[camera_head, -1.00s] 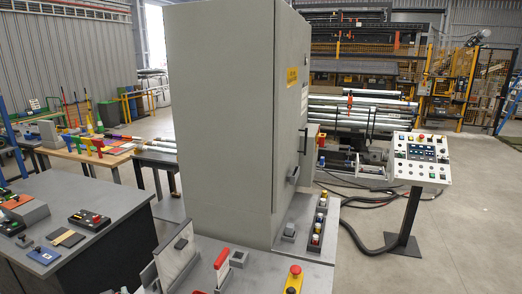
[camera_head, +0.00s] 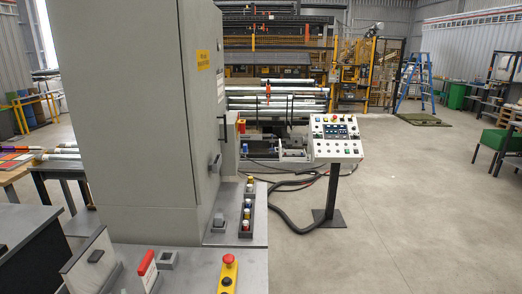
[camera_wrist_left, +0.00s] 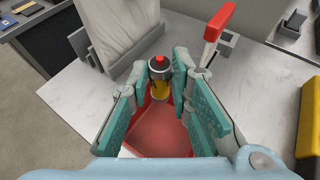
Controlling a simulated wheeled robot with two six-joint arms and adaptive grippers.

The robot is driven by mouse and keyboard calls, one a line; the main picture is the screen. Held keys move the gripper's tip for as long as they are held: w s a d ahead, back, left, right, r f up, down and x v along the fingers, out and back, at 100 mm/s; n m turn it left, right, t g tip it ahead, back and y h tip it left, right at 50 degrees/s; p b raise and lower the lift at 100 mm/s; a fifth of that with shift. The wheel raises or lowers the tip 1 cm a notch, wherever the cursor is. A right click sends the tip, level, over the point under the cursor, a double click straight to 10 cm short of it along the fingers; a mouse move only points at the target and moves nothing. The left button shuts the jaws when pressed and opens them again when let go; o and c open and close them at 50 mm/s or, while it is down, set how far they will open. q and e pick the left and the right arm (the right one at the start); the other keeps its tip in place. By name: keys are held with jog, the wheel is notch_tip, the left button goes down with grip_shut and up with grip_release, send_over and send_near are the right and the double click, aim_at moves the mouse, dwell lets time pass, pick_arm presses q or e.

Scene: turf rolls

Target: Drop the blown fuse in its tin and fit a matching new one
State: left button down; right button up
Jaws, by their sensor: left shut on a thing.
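In the left wrist view, my left gripper (camera_wrist_left: 165,92) is shut on a small cylinder, which looks like a fuse (camera_wrist_left: 160,66). The fuse has a grey cap with a red spot on top and a yellow body, and stands roughly upright between the teal fingers. A red open tray or tin (camera_wrist_left: 158,138) lies below the fingers; its far part is hidden by the gripper. In the head view, a dark rack (camera_head: 245,234) holds several fuses with coloured bands, right of the grey cabinet (camera_head: 130,110). Neither gripper shows in the head view.
On the bench are a red-handled lever (camera_head: 146,263), a small grey block (camera_head: 168,258) and a yellow box with a red button (camera_head: 228,275). A control panel (camera_head: 336,138) stands to the right on a post.

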pick_arm(q)
jog(key=shift+s+d+f, duration=0.1)
jog(key=shift+d, duration=0.05)
jog(key=c, duration=1.4)
grip_release()
jog(key=shift+v, duration=3.85)
jog(key=s+d+f+n+g+h, duration=0.35)
jog(key=s+f+n, duration=0.55)
jog(key=n, duration=0.5)
jog(key=s+d+f+n+g+h, duration=0.35)
jog(key=s+f+n, duration=0.25)
jog(key=s+n, duration=0.7)
notch_tip(320, 180, down, 19)
jog(key=a+n+g, duration=0.1)
jog(key=g, duration=0.1)
jog(key=s+a+f, duration=0.1)
jog(key=s+f, duration=1.3)
jog(key=shift+f+n+g, duration=0.15)
jog(key=shift+n+g, duration=0.15)
jog(key=shift+g, duration=0.1)
